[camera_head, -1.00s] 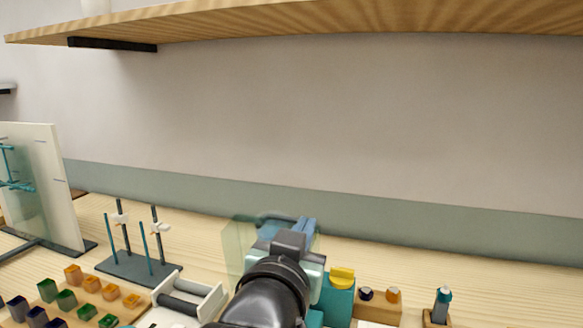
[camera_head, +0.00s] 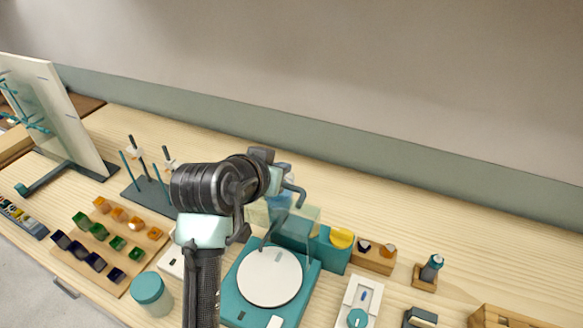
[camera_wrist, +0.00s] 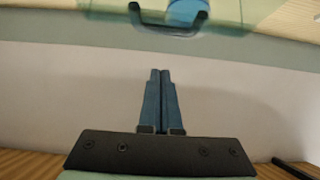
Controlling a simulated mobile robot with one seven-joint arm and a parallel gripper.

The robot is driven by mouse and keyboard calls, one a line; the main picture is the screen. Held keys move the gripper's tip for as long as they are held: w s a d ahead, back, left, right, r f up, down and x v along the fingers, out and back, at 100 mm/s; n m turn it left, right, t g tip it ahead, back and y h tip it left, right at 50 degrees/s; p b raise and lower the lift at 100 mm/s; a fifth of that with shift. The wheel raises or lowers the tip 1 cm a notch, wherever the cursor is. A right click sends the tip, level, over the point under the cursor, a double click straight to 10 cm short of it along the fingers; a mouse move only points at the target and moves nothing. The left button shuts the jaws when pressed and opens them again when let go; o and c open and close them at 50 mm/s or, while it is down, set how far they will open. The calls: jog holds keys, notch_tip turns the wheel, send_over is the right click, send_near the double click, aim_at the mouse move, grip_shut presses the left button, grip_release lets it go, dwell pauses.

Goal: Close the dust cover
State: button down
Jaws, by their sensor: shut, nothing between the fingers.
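The dust cover (camera_head: 306,218) is a clear greenish panel standing raised at the back of a teal balance (camera_head: 234,303) with a round white pan (camera_head: 269,277). In the wrist view the clear cover (camera_wrist: 228,22) lies along the top edge, with a dark bar handle (camera_wrist: 165,26) on it. My gripper (camera_wrist: 160,72) has its two blue fingers together and empty, pointing toward the handle with a visible gap between. In the head view my arm passes in front of the cover's left part, and my fingertips are hard to make out there.
A teal holder with a yellow piece (camera_head: 341,238) and a wooden block (camera_head: 374,259) stand right of the cover. A rod stand (camera_head: 147,195), a rack of coloured cubes (camera_head: 136,262) and a teal-lidded jar (camera_head: 151,292) are at left. The bench behind is mostly clear.

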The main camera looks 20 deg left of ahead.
aim_at(289, 186)
jog(key=shift+w+f+p, duration=0.6)
jog(key=shift+f, duration=0.4)
jog(key=shift+w+f+p, duration=0.55)
jog(key=shift+f+p, duration=0.1)
jog(key=shift+f, duration=0.4)
jog(key=shift+w+f+p, duration=0.6)
jog(key=shift+f, duration=0.4)
jog(key=shift+s+d+f+b, duration=0.1)
jog(key=shift+f+b, duration=0.05)
jog(key=shift+b, duration=0.2)
